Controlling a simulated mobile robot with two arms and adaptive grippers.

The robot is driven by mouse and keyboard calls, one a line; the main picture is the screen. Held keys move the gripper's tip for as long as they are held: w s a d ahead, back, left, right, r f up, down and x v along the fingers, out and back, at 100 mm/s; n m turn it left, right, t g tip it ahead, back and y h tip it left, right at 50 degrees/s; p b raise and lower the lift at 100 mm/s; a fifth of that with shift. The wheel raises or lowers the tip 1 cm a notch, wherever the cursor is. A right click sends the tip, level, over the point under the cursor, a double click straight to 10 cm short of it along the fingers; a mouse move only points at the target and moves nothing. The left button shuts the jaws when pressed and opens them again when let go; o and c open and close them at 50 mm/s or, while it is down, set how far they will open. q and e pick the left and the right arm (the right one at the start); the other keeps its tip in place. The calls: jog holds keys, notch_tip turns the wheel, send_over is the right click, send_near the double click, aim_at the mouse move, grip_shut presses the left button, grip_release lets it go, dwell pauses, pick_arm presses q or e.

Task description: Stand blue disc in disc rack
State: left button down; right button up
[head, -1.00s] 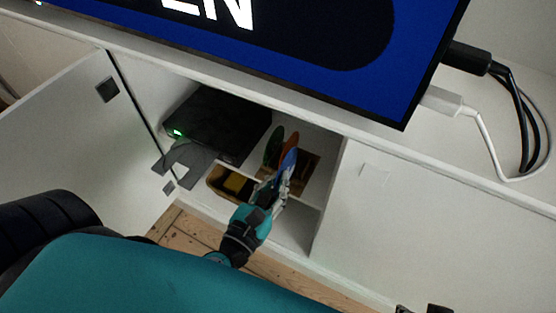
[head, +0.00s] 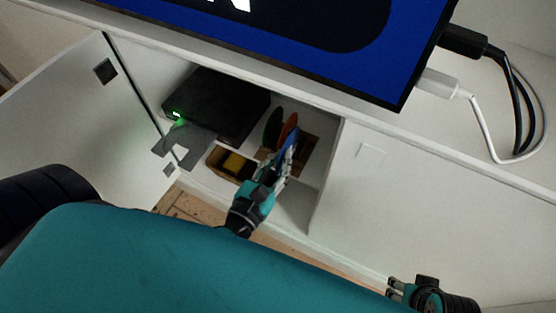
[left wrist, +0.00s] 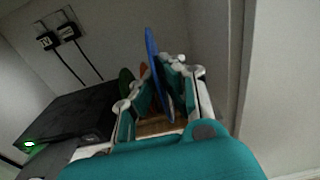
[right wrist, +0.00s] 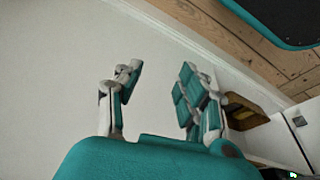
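My left gripper (head: 279,168) is shut on the blue disc (head: 287,150) inside the open cabinet. In the left wrist view the blue disc (left wrist: 156,72) stands nearly upright on edge between the two fingers (left wrist: 163,90). The wooden disc rack (head: 307,148) is on the cabinet floor, with a green disc (head: 272,124) and an orange disc (head: 290,124) upright at it. The blue disc is at the rack, beside the orange disc; its lower edge is hidden, so I cannot tell whether it sits in a slot. My right gripper (head: 394,287) is open and empty outside the cabinet.
A black box with a green light (head: 218,105) is left of the rack. A wooden tray with a yellow item (head: 232,163) is near the front. An open door (head: 65,115) stands left; a white divider (head: 328,180) bounds the right. A screen (head: 300,35) is above.

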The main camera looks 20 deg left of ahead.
aim_at(298, 138)
pick_arm(q)
jog(key=shift+w+r+p, duration=0.1)
jog(key=shift+w+p, duration=0.5)
jog(key=shift+w, duration=0.45)
jog(key=shift+w+p, duration=0.65)
jog(key=shift+w, duration=0.5)
jog(key=shift+w+d+p, duration=0.1)
jog(key=shift+w+p, duration=0.5)
jog(key=shift+w, duration=0.65)
jog(key=shift+w+p, duration=0.5)
jog(key=shift+w, duration=0.9)
pick_arm(e)
jog(key=shift+s+f+g, duration=0.5)
jog(key=shift+s+f, duration=0.4)
jog(key=shift+f, duration=6.9)
pick_arm(q)
jog(key=shift+s+f, duration=0.1)
jog(key=shift+f, duration=0.2)
jog(key=shift+f+b, duration=0.5)
jog(key=shift+b, duration=0.25)
jog(key=shift+f+b, duration=0.95)
jog(key=shift+f, duration=0.05)
jog(key=shift+f+b, duration=1.4)
jog(key=shift+f, duration=0.1)
jog(key=shift+f+b, duration=0.25)
jog(key=shift+b, duration=0.05)
pick_arm(e)
notch_tip(298, 138, up, 18)
jog(key=t, duration=0.1)
jog(key=shift+w, duration=0.4)
